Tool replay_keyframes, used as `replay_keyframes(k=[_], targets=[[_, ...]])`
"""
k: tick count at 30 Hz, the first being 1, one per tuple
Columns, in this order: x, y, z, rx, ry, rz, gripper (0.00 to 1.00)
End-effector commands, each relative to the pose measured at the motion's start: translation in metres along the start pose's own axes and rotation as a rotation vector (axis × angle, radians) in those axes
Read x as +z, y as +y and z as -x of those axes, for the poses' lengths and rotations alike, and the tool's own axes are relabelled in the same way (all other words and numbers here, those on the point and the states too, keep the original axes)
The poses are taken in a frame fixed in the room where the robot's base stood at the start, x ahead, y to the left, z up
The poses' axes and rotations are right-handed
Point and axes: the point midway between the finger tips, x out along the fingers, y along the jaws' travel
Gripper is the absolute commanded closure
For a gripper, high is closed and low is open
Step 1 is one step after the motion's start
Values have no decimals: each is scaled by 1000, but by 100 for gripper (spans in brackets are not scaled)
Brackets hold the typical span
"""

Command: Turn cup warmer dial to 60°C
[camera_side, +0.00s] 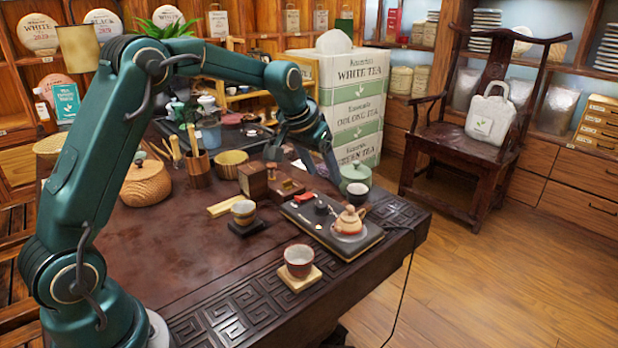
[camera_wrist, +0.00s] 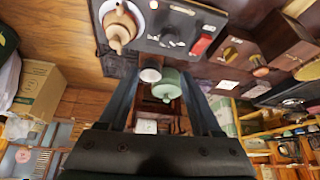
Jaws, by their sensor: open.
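The cup warmer is a dark flat slab (camera_side: 367,238) near the table's right side, with a clay teapot (camera_side: 349,220) on its round plate. Its black dial (camera_side: 320,205) and a red switch (camera_side: 303,197) sit at the slab's far end. In the wrist view the dial (camera_wrist: 170,38) is at the top, between the teapot (camera_wrist: 118,25) and the red switch (camera_wrist: 200,46). The dial's setting is too small to read. My gripper (camera_side: 322,172) is open and empty, above and beyond the slab's far end. Its spread fingers (camera_wrist: 160,76) have the dial ahead of them, apart from it.
Cups on coasters (camera_side: 298,261) stand nearer the front. The table's front left is clear. A cord (camera_side: 403,280) hangs off the right edge.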

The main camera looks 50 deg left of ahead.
Motion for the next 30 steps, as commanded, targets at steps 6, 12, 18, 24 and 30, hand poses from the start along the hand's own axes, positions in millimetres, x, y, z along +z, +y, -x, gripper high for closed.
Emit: replay_keyframes(k=[6, 12, 18, 24, 30], targets=[[20, -12, -37, -6, -87, 30, 34], [24, -14, -58, -7, -96, 34, 34], [26, -14, -80, -8, -93, 34, 34], [26, -14, -88, -8, -92, 34, 34], [26, -14, -88, -8, -91, 34, 34]])
